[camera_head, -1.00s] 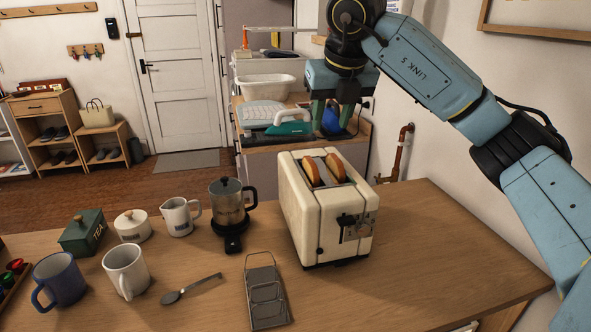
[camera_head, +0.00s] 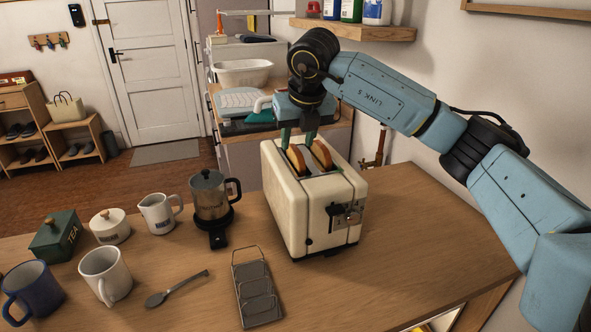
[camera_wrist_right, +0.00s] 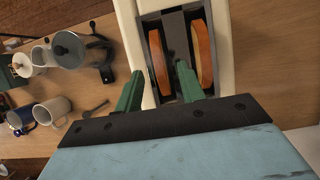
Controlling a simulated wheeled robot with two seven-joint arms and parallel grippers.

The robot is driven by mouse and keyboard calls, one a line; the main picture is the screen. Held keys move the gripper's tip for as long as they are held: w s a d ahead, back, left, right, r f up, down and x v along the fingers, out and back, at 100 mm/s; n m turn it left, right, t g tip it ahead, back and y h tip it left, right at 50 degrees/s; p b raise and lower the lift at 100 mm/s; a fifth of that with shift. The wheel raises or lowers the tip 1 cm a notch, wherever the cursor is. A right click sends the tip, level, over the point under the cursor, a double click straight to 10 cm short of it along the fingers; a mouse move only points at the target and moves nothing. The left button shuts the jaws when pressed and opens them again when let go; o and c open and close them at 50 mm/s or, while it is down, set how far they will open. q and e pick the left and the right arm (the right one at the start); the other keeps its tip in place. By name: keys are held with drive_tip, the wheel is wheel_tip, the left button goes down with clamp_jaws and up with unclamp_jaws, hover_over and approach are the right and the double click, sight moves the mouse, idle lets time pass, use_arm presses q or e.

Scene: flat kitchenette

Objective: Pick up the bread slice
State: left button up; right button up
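Two bread slices stand upright in the slots of the cream toaster (camera_head: 290,205), their tops showing. The left bread slice (camera_head: 297,160) is nearer my right gripper's fingers; the right bread slice (camera_head: 322,154) stands beside it. My right gripper (camera_head: 298,138) is over the toaster, pointing down, open and empty. In the right wrist view, its green fingers (camera_wrist_right: 159,88) are apart, with the left slice (camera_wrist_right: 158,62) lying between their lines and the right slice (camera_wrist_right: 202,52) outside them. I cannot tell whether the fingers touch bread. My left gripper is not in view.
A metal rack (camera_head: 257,290) lies in front of the toaster. A coffee press (camera_head: 211,197), creamer (camera_head: 160,212), white mug (camera_head: 105,275), blue mug (camera_head: 33,292), spoon (camera_head: 176,289) and green tea box (camera_head: 57,236) stand or lie left. The table's right side is clear.

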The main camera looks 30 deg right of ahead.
sight(295, 169)
drive_tip(key=x, duration=0.2)
drive_tip(key=shift+w+f, duration=0.2)
drive_tip(key=shift+f, duration=0.2)
clamp_jaws()
